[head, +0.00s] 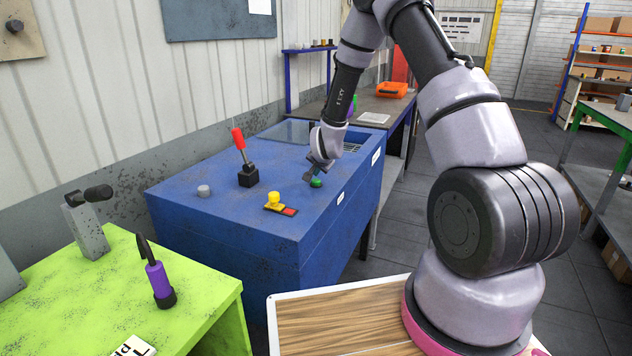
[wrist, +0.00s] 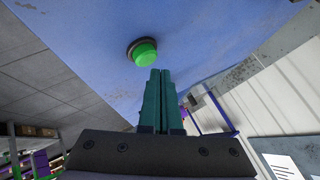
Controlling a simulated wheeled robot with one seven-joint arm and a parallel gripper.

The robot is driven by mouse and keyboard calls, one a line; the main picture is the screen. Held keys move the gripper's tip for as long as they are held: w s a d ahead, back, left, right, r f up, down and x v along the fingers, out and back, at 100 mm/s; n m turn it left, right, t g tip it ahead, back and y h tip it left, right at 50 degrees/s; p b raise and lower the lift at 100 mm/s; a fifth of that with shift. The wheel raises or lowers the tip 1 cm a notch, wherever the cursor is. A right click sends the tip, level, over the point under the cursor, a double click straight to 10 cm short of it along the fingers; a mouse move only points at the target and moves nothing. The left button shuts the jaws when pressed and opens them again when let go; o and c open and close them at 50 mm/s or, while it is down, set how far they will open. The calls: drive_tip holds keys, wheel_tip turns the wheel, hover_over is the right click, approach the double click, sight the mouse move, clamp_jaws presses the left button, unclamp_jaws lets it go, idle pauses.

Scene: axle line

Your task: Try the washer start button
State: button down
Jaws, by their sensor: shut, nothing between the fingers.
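The washer is a blue box-shaped cabinet (head: 240,250) with a flat top. A green round button (head: 316,183) sits on its top near the right edge; it also shows in the wrist view (wrist: 143,52) with a dark ring around its base. My gripper (head: 311,172) is shut and empty, just beside the button. In the wrist view its closed fingertips (wrist: 160,72) lie just below and right of the button in the picture. I cannot tell whether they touch it.
On the washer top are a red-handled lever (head: 241,145), a yellow knob (head: 273,199) on a plate with a red part, and a grey knob (head: 203,190). A lime-green table (head: 80,280) with a purple-handled tool (head: 158,284) stands at the front left. An orange bin (head: 391,90) is behind.

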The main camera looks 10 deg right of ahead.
drive_tip(key=shift+r, duration=2.55)
drive_tip(key=shift+r, duration=0.1)
wheel_tip(320, 180, up, 12)
drive_tip(key=f+n, duration=0.1)
hover_over(316, 181)
drive_tip(key=s, duration=0.4)
drive_tip(key=s+d+r+n+y, duration=0.2)
drive_tip(key=s+d+r, duration=0.1)
drive_tip(key=s+r, duration=0.9)
drive_tip(key=s+d+r+n+g, duration=0.1)
drive_tip(key=s+r, duration=0.3)
drive_tip(key=s, duration=0.7)
drive_tip(key=s+d+r+n+g, duration=0.1)
drive_tip(key=s+r, duration=0.3)
drive_tip(key=s, duration=0.8)
drive_tip(key=shift+s+d, duration=0.2)
drive_tip(key=shift+d, duration=0.3)
